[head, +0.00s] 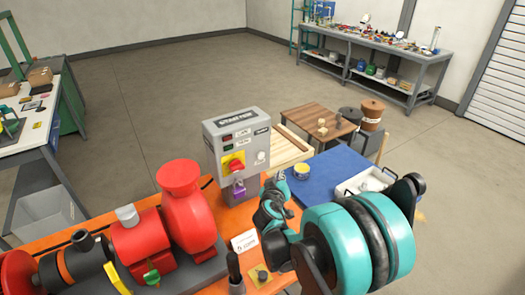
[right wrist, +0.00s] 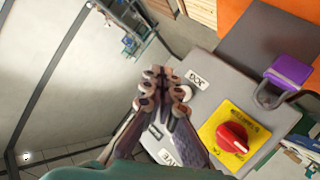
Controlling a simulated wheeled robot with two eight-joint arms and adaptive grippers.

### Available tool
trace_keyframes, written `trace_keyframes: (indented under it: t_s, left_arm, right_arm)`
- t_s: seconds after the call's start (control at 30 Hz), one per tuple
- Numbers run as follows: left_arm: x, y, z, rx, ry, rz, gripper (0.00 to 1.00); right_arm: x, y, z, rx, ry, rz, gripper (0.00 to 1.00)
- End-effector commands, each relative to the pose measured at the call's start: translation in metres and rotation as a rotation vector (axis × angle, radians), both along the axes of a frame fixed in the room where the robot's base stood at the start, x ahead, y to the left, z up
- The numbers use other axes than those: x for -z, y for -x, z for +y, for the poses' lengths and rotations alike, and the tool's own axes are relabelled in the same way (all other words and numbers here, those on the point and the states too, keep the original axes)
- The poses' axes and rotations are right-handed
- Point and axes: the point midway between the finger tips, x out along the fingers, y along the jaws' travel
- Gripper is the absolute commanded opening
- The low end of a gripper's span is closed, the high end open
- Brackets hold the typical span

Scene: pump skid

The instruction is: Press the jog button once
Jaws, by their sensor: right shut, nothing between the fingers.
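The grey starter box (head: 236,150) stands on the orange bench in the head view, its front facing me. A pale round button (head: 261,156) sits on the right of its front, right of the red knob (head: 233,163). Contact cannot be told. My left gripper is not in view.
A purple padlock (head: 238,189) hangs below the red knob. The red pump (head: 185,205) stands left of the box. A blue mat (head: 325,172) with a white tray (head: 353,187) lies to the right.

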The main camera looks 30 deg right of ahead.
Motion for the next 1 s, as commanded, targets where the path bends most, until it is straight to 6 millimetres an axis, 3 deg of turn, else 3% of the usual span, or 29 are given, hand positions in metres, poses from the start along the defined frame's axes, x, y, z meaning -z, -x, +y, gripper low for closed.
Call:
trace_keyframes:
  t_s: [0.47,1.0]
  left_arm:
    - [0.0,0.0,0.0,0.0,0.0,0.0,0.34]
    - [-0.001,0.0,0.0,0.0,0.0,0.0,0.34]
  right_arm:
    - [0.0,-0.008,0.0,0.0,0.0,-0.001,0.0]
    - [0.001,-0.076,0.006,0.0,0.0,0.0,0.0]
